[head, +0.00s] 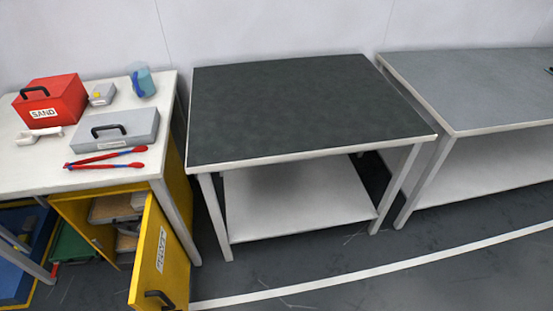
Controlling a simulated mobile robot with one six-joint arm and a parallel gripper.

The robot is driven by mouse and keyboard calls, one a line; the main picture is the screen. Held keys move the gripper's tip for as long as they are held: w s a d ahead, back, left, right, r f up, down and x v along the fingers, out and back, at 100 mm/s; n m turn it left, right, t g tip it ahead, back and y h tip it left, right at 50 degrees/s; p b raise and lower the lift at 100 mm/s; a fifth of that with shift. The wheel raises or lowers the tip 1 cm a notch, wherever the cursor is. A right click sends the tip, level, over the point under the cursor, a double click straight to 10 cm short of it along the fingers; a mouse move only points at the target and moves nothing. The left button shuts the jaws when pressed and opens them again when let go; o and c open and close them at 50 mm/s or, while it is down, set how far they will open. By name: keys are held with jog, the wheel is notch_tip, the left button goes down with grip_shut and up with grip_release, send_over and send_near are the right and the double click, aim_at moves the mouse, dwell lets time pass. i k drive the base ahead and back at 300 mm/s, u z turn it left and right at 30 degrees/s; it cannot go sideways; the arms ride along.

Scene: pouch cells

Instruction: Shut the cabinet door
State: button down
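The yellow cabinet (174,161) stands under the white table at the left. Its yellow door (172,262) is swung open toward me, with a white label and a black handle (159,297) near its lower edge. Inside the cabinet, shelves with brownish and grey items (118,207) show through the opening. The bottom of the door is close to the lower picture edge. My gripper is not in view.
The white table (85,182) holds a red SAND box (52,99), a grey case (117,130) and red-handled tongs (105,157). A dark-topped table (300,105) stands in the middle, a grey one (475,88) at right. Floor in front is clear.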

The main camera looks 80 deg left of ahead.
aim_at(160, 279)
jog(key=u, duration=1.25)
jog(key=k, duration=0.1)
jog(key=u, duration=2.7)
jog(key=i, duration=0.95)
jog(key=u, duration=0.2)
jog(key=k, duration=0.85)
jog(key=z, duration=0.2)
jog(key=i, duration=0.35)
